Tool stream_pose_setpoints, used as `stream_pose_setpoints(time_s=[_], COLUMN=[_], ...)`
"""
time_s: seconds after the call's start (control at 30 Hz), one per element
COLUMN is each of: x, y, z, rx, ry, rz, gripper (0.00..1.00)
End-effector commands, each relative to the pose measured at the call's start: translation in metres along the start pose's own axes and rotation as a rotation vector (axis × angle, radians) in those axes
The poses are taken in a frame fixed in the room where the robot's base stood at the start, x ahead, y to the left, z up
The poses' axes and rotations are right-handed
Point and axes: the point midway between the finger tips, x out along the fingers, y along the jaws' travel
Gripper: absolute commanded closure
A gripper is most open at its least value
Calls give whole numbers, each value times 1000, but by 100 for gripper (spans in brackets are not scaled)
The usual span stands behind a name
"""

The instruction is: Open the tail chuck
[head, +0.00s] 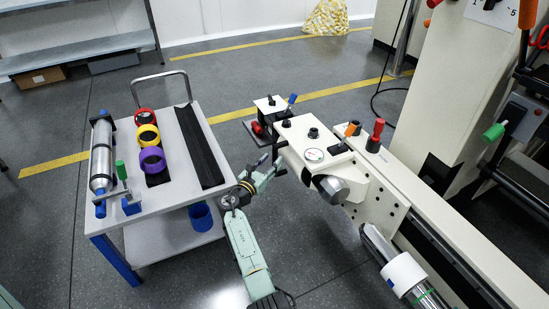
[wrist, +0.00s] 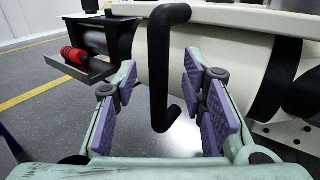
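The cream tail unit (head: 318,150) has a grey rounded chuck nose (head: 334,189) facing the front right in the head view. In the wrist view a black bent bar handle (wrist: 160,60) stands upright in front of the cream housing (wrist: 215,50). My gripper (wrist: 161,82) is open, with purple-padded fingers on either side of the handle; no firm contact shows. In the head view my gripper (head: 264,172) is at the left side of the tail unit. The handle is hard to make out there.
A trolley (head: 215,180) with a metal cylinder (head: 101,155) and coloured rings (head: 149,135) stands at left. Blue and orange levers (head: 351,128) and a red knob (head: 375,135) rise from the machine. A small tray with a red ribbed part (wrist: 74,55) sits left of the handle.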

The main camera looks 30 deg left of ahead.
Motion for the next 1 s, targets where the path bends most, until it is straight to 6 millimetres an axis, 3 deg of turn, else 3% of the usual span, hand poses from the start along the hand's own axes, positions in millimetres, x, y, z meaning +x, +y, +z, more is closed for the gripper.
stream_pose_setpoints(time_s=[0.1,0.23,0.6,0.73,0.87,0.97,1.0], x=[-21,-33,-37,-39,-51,-83,-101], y=[0,-1,0,13,58,106,120], z=[-1,0,1,17,78,168,206], rx=[1,1,4,104,456,930,1117], ry=[1,1,0,9,43,126,171], rz=[2,-1,0,35,175,386,479], gripper=[62,62,62,62,62,62,62])
